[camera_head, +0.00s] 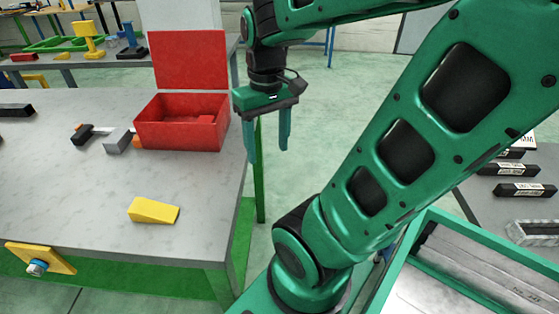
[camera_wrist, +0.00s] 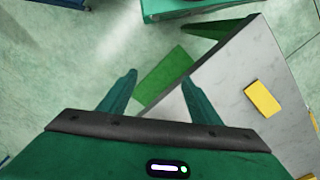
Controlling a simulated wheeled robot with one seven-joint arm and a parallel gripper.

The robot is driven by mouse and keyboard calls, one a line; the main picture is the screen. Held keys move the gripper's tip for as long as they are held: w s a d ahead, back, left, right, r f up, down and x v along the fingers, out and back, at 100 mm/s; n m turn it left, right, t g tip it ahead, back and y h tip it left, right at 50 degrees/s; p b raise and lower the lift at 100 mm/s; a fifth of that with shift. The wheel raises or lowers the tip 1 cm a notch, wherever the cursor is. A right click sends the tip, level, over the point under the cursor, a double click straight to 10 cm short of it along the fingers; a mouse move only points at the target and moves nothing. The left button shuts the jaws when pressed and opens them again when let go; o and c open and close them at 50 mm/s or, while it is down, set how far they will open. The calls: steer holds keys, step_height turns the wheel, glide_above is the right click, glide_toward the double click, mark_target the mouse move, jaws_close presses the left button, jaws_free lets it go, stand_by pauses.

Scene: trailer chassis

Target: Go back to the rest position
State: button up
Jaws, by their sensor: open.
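My gripper (camera_head: 268,150) hangs from my green arm, pointing down, beside the right edge of the grey table (camera_head: 75,210). Its two teal fingers are apart with nothing between them. In the wrist view the gripper (camera_wrist: 158,85) is also open and empty, above the green floor and a green panel of the table. The table's grey top (camera_wrist: 235,85) shows to the right of the fingers there.
An open red box (camera_head: 180,130) stands on the table near the gripper. A yellow wedge (camera_head: 153,211), a hammer-like tool (camera_head: 85,133) and a grey block (camera_head: 118,141) lie nearby. The wedge also shows in the wrist view (camera_wrist: 262,98). Open floor (camera_head: 340,120) lies beyond the gripper.

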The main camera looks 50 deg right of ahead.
steer(key=s+m, duration=0.1)
steer(key=s+f+m, duration=0.1)
steer(key=s, duration=0.1)
steer(key=s+f, duration=0.1)
steer(key=shift+s+a+f+m, duration=0.1)
steer(key=shift+s+f+m, duration=0.15)
steer(key=shift+s+m, duration=0.15)
